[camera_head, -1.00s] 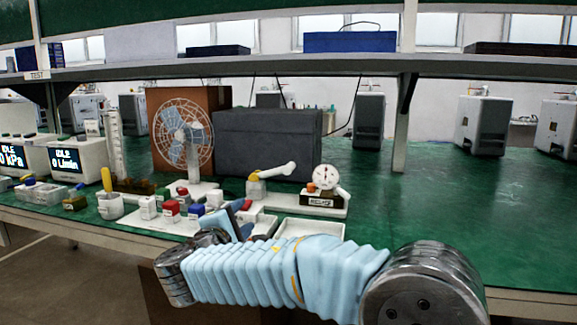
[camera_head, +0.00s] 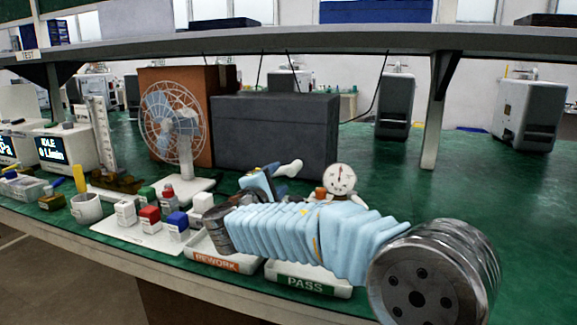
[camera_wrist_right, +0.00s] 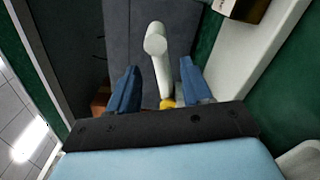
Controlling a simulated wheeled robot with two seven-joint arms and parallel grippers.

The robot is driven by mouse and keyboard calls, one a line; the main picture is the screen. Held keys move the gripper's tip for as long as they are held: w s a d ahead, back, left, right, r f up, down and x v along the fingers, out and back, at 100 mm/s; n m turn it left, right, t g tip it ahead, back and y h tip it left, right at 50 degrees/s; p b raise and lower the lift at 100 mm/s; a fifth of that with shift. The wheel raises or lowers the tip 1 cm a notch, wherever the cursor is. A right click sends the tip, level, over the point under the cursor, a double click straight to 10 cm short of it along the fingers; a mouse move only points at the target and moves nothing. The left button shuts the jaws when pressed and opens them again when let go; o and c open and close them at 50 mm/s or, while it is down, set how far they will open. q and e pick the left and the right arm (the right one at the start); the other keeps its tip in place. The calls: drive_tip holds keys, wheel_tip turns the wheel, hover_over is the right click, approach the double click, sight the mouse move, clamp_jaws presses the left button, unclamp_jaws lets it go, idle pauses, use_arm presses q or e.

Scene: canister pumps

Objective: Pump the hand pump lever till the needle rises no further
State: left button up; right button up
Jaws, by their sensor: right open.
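The hand pump's white lever (camera_head: 288,168) points to the right just beyond my right gripper (camera_head: 262,180) in the head view. In the right wrist view the lever (camera_wrist_right: 160,65) with its rounded end stands between the two blue fingers of my right gripper (camera_wrist_right: 158,72). The fingers are open, with gaps on both sides of it. A yellow part (camera_wrist_right: 168,103) shows at the lever's base. The round white gauge (camera_head: 340,178) stands to the right of the lever; its needle is too small to read surely. My forearm hides most of the pump base. My left gripper is out of view.
A dark grey case (camera_head: 275,135) stands behind the pump, with a fan (camera_head: 172,125) left of it. REWORK (camera_head: 215,262) and PASS (camera_head: 308,283) trays lie at the front edge. A white board with small blocks (camera_head: 130,237) lies to the left.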

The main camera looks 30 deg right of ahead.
sight(287, 168)
drive_tip(key=p+x, duration=0.1)
drive_tip(key=x, duration=0.7)
drive_tip(key=shift+w+d, duration=0.1)
drive_tip(key=shift+d, duration=0.05)
clamp_jaws()
